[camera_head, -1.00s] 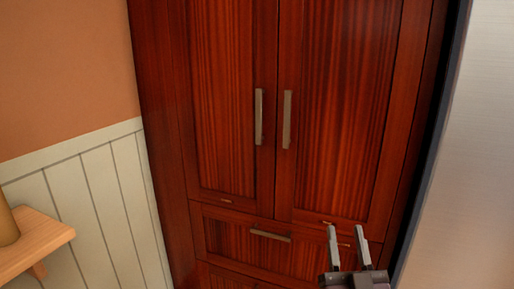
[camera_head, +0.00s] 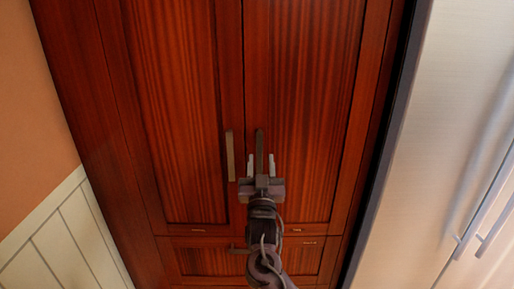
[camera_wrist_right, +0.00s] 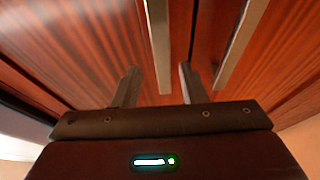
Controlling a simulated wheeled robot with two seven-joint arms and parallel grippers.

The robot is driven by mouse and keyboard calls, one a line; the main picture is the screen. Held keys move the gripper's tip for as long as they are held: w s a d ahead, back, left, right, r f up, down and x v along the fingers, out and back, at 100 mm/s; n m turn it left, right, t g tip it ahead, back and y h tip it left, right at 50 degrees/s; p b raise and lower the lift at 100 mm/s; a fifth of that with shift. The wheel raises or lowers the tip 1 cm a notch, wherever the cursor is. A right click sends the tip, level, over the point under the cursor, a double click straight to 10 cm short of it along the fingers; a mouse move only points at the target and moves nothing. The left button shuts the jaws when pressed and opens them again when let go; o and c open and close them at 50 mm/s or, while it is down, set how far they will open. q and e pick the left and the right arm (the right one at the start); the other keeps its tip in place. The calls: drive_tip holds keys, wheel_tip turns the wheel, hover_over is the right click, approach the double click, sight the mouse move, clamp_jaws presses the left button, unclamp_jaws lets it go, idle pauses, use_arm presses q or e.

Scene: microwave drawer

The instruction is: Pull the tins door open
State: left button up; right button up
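A tall dark red wooden cabinet has a left door (camera_head: 175,110) and a right door (camera_head: 305,110), both shut. Small labels near their lower edges are too small to read, so I cannot tell which is the tins door. The left door has a vertical metal handle (camera_head: 230,156), the right door another handle (camera_head: 260,145). My right gripper (camera_head: 261,158) is open, its fingers on either side of the right door's handle in the head view. In the wrist view, this handle (camera_wrist_right: 157,40) lines up between the open fingers (camera_wrist_right: 159,68); contact is unclear. My left gripper is out of view.
A drawer (camera_head: 205,262) with a horizontal handle lies below the doors, partly hidden by my right arm. A steel fridge (camera_head: 430,130) with long handles stands close on the right. An orange wall with white panelling (camera_head: 65,235) is on the left.

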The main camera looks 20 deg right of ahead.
sight(260, 154)
drive_tip(key=x, duration=0.4)
drive_tip(key=shift+a+p, duration=0.1)
drive_tip(key=shift+p, duration=0.25)
clamp_jaws()
